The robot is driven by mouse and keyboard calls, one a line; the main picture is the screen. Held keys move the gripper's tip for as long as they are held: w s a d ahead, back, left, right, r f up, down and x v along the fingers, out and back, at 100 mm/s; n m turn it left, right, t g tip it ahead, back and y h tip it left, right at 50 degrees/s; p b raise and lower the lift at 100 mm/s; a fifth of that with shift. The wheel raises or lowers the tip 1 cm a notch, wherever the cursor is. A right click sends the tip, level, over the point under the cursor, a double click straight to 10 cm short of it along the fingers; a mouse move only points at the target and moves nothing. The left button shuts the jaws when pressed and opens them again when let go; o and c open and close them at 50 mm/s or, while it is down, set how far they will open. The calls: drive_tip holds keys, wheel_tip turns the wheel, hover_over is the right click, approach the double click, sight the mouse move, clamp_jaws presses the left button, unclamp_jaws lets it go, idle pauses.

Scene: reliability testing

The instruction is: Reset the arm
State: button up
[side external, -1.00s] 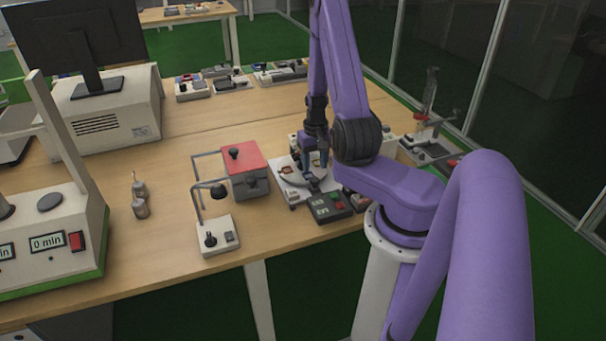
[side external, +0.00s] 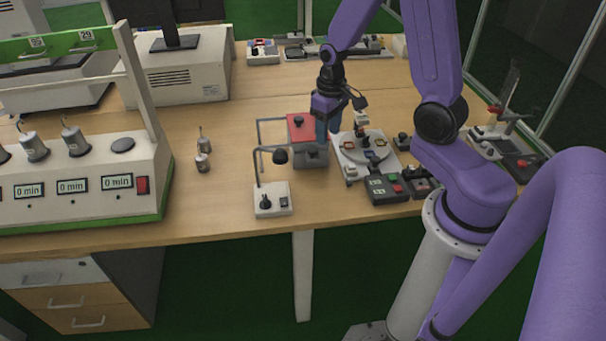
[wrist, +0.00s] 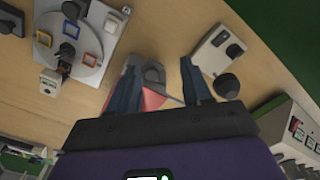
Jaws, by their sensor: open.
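My purple arm reaches over the bench from the right in the side view. My gripper (side external: 329,122) hangs above the bench, by the red-topped grey box (side external: 310,153), and overlaps its right side in the picture. In the wrist view the two blue fingers (wrist: 157,88) are apart with nothing held between them. The red-topped box (wrist: 150,88) is partly hidden behind the left finger. A white plate with a round turntable (side external: 365,146) stands just right of the gripper; it also shows at the upper left of the wrist view (wrist: 78,60).
A small lamp unit (side external: 272,200) stands at the bench's front. A control box with buttons (side external: 385,190) sits before the turntable. Bare wood lies between the weights and red-topped box.

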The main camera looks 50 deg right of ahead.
drive_tip(key=s+a+r+n, duration=0.3)
drive_tip(key=a+r+n, duration=0.1)
drive_tip(key=a, duration=0.3)
drive_tip(key=s+a+r+n, duration=0.3)
drive_tip(key=s+a+n, duration=0.1)
drive_tip(key=s, duration=0.5)
drive_tip(key=s+a+r+n, duration=0.3)
drive_tip(key=s+n, duration=0.2)
drive_tip(key=s, duration=0.3)
drive_tip(key=shift+s+a+r, duration=0.3)
drive_tip(key=shift+s+a, duration=0.05)
drive_tip(key=shift+s, duration=0.05)
